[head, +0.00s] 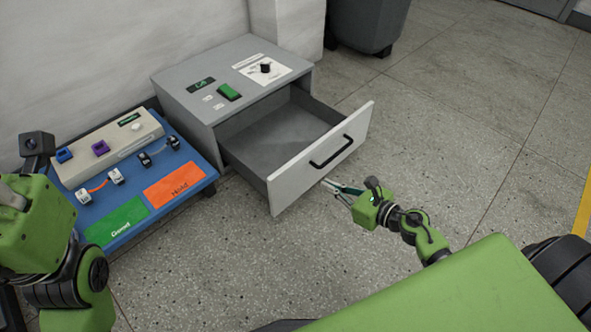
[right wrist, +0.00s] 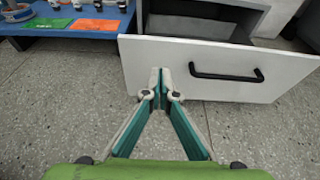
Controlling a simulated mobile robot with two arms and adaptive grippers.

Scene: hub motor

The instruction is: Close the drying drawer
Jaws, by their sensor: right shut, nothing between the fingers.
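The drying drawer (head: 292,190) is pulled out of a grey cabinet (head: 185,92). Its white front has a black handle (head: 331,151), and its inside looks empty. My right gripper (head: 328,183) is shut and empty, close to the lower part of the drawer front. In the right wrist view the fingertips (right wrist: 160,70) point at the white front (right wrist: 215,90), left of the black handle (right wrist: 228,74). I cannot tell whether they touch it. My left arm is at the left edge of the head view, and its gripper fingers are not visible.
A blue station (head: 205,172) with a green "Good" area, an orange "Hold" area and several small parts stands left of the cabinet. A dark grey bin (head: 367,22) stands behind. The speckled floor (head: 470,130) to the right is clear.

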